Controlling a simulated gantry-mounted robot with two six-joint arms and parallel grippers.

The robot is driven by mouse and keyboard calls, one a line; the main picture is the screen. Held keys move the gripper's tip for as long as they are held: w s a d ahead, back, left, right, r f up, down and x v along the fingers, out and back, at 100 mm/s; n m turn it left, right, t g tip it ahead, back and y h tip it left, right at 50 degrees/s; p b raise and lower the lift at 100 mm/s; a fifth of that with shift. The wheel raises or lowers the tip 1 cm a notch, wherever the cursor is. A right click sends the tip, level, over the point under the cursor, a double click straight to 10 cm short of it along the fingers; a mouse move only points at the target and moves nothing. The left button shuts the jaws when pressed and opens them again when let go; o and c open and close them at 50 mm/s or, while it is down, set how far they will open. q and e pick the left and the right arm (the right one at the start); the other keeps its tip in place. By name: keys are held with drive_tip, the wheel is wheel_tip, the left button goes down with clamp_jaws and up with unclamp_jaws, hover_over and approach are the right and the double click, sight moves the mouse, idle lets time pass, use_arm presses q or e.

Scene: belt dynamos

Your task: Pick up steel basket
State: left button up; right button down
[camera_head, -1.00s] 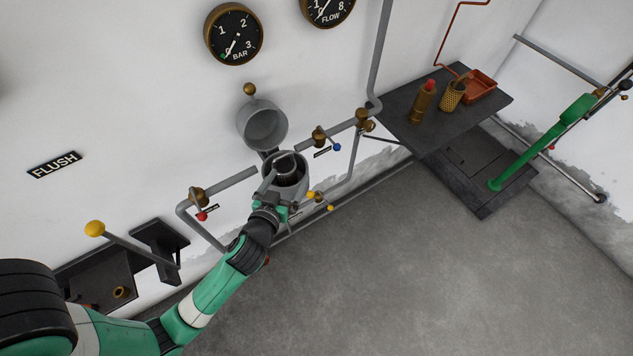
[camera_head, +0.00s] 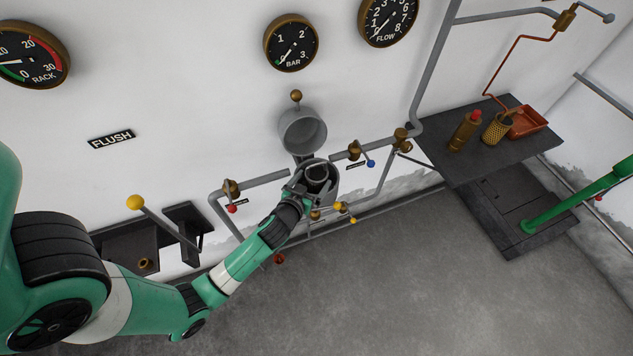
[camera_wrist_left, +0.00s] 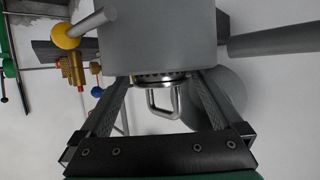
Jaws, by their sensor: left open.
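The steel basket (camera_wrist_left: 150,78) shows in the left wrist view as a shiny rim with a squared metal handle (camera_wrist_left: 152,106). It sits at the mouth of a grey wall-mounted pot (camera_head: 331,186), whose round lid (camera_head: 303,131) stands open. In the head view the basket's dark inside (camera_head: 318,173) shows at the pot's mouth. My left gripper (camera_head: 303,184) is at the pot's near side. In the left wrist view its open fingers (camera_wrist_left: 162,90) stand on either side of the handle, which lies between them. I cannot tell whether they touch it. My right gripper is out of view.
Grey pipes with brass valves (camera_head: 354,150) run along the wall on both sides of the pot. A yellow-knobbed lever (camera_head: 135,202) is at the left.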

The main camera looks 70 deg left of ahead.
sight(317, 176)
use_arm(q)
drive_tip(key=x, duration=0.3)
drive_tip(key=shift+w+a+f, duration=0.15)
drive_tip(key=shift+w+a, duration=0.05)
drive_tip(key=shift+w, duration=0.05)
clamp_jaws()
